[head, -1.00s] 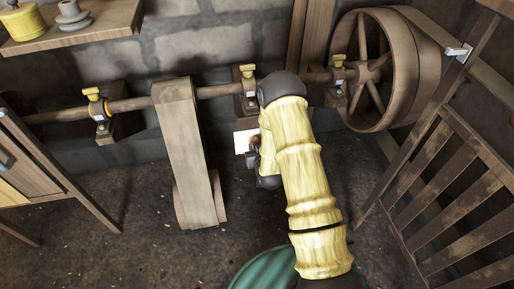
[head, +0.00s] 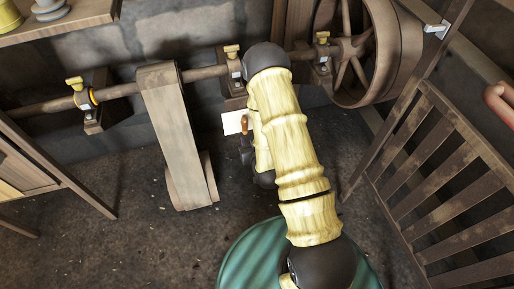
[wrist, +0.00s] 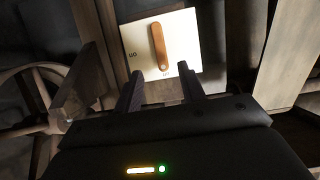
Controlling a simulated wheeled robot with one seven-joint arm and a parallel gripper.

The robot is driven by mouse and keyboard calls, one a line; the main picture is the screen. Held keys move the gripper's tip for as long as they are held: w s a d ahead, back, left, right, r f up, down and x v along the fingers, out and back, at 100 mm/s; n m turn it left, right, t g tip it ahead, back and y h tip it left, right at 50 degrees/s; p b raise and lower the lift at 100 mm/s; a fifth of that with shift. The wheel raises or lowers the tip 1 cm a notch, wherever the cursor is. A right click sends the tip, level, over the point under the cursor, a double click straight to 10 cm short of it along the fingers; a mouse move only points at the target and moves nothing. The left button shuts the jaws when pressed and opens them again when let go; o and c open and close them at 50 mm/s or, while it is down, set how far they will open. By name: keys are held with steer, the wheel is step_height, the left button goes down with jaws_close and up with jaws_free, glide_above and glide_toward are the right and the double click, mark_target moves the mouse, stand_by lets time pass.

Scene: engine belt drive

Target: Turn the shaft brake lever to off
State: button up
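The shaft brake lever (wrist: 158,46) is an orange-brown bar on a white plate (wrist: 187,30) in the wrist view. It stands nearly upright in that view, its lower end near a small dark marking at the plate's bottom edge. Another marking sits at the plate's left; both are too small to read surely. In the head view the plate (head: 231,123) and a bit of the lever (head: 244,125) show left of my arm. My gripper (wrist: 161,88) is open, its two dark fingers just below the plate in the wrist view, with nothing between them. My arm hides it in the head view.
A shaft (head: 206,73) runs along the stone wall through yellow-topped bearings (head: 75,84). A wooden belt (head: 176,125) hangs left of the plate. A big spoked wheel (head: 346,75) and a slatted wooden gate (head: 430,165) stand right.

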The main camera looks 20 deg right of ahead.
steer(key=p+v, duration=0.6)
steer(key=v, duration=0.1)
steer(key=shift+s, duration=0.2)
steer(key=shift+r, duration=0.1)
stand_by(0.6)
